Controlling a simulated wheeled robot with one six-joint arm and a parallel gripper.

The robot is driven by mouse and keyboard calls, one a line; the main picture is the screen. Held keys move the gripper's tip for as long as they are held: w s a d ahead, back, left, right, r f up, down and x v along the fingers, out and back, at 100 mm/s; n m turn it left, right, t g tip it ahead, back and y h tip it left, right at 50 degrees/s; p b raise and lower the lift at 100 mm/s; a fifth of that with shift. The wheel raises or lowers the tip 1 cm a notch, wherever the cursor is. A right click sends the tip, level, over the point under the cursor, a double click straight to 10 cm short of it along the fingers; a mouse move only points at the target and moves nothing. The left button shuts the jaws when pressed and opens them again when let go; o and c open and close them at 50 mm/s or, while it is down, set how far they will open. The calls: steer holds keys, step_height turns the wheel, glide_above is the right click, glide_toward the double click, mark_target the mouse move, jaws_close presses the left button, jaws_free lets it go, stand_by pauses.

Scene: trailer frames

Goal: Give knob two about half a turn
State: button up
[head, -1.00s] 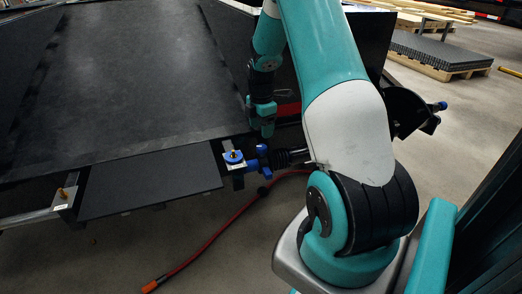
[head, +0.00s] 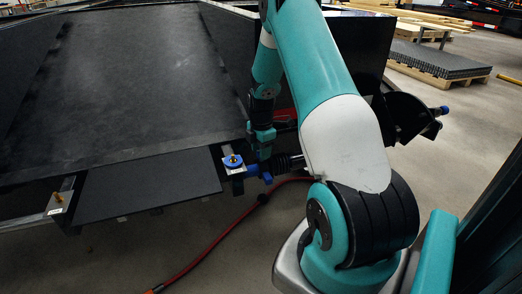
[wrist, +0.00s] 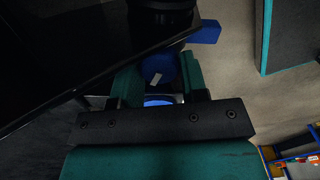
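A brass knob on a round blue base (head: 232,160) sits on a pale plate at the trailer's front corner in the head view. Another brass knob (head: 58,197) sits on a pale plate at the far left. The labels are too small to read, so I cannot tell which is knob two. My gripper (head: 263,152) hangs just right of the blue-based knob, by the blue coupling. In the wrist view, its two teal fingers (wrist: 162,80) are apart, with a blue part (wrist: 157,68) bearing a white mark between or beyond them. Contact is not clear.
The dark trailer bed (head: 125,80) fills the left. A black bellows (head: 290,162) lies right of the gripper, and a red hose (head: 215,240) runs on the floor below. Pallets (head: 440,62) stand at the back right.

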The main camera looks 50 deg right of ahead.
steer(key=shift+r+m+p, duration=0.25)
steer(key=shift+m+p, duration=0.25)
steer(key=shift+p, duration=0.35)
steer(key=shift+m+p, duration=0.6)
steer(key=shift+m, duration=0.2)
steer(key=shift+f+m, duration=0.25)
steer(key=shift+m, duration=0.05)
steer(key=o, duration=0.9)
step_height(320, 180, up, 17)
steer(key=p, duration=0.4)
steer(key=shift+r+p, duration=0.2)
steer(key=shift+p, duration=0.2)
